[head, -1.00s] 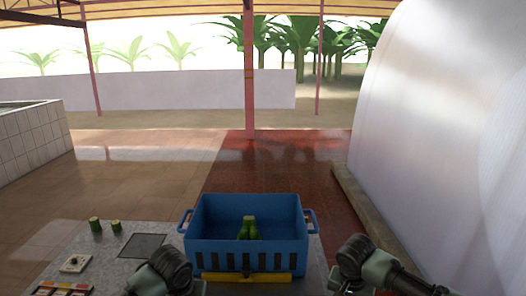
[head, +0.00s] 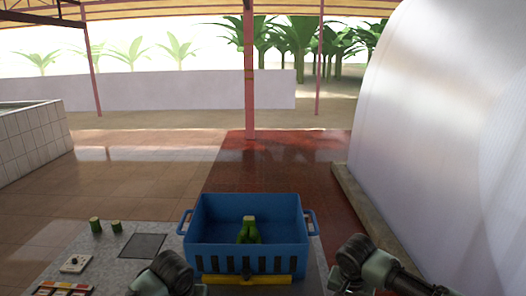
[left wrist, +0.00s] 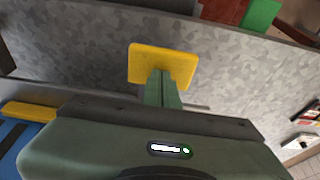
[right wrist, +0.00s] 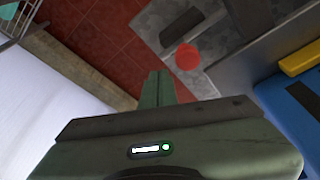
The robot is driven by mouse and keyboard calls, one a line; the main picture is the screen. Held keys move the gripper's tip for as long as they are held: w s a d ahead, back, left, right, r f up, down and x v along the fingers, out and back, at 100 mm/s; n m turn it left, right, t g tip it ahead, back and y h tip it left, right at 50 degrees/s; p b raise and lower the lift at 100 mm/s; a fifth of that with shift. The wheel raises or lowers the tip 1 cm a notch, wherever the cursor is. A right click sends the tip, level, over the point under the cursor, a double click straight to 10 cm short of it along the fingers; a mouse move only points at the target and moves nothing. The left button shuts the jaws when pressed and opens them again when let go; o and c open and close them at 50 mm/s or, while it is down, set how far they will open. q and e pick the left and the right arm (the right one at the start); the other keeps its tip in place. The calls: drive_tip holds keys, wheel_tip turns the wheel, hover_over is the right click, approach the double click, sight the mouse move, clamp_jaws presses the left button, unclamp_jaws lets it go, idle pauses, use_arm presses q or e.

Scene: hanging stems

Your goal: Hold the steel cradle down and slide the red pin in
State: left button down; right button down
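A red round piece (right wrist: 187,57), seemingly the head of the red pin, shows over grey metal in the right wrist view. My right gripper (right wrist: 158,74) has its fingers together, with the red piece a little beyond and to the right of the tips. I cannot tell whether they touch. My left gripper (left wrist: 163,74) has its fingers together over a yellow plate (left wrist: 150,62). Contact is unclear. A grey metal part (right wrist: 172,25) near the red piece may be the steel cradle. In the head view the cradle and pin are hidden or not distinguishable.
A blue crate (head: 215,262) with green stems (head: 248,232) stands on the grey table (head: 105,262), a yellow bar (head: 245,280) along its front. Two green stubs (head: 96,224), a dark square (head: 142,246) and a white switch box (head: 75,263) lie left. A white curved wall (head: 430,130) rises right.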

use_arm(q)
drive_tip(key=shift+f, duration=1.35)
use_arm(e)
drive_tip(key=shift+a, duration=2.7)
drive_tip(key=shift+d+r, duration=0.4)
drive_tip(key=shift+r, duration=0.45)
drive_tip(key=shift+d+r, duration=0.45)
drive_tip(key=shift+r, duration=0.35)
drive_tip(key=shift+d+r, duration=0.4)
drive_tip(key=shift+r, duration=0.45)
drive_tip(key=s+r, duration=0.3)
drive_tip(key=s, duration=0.3)
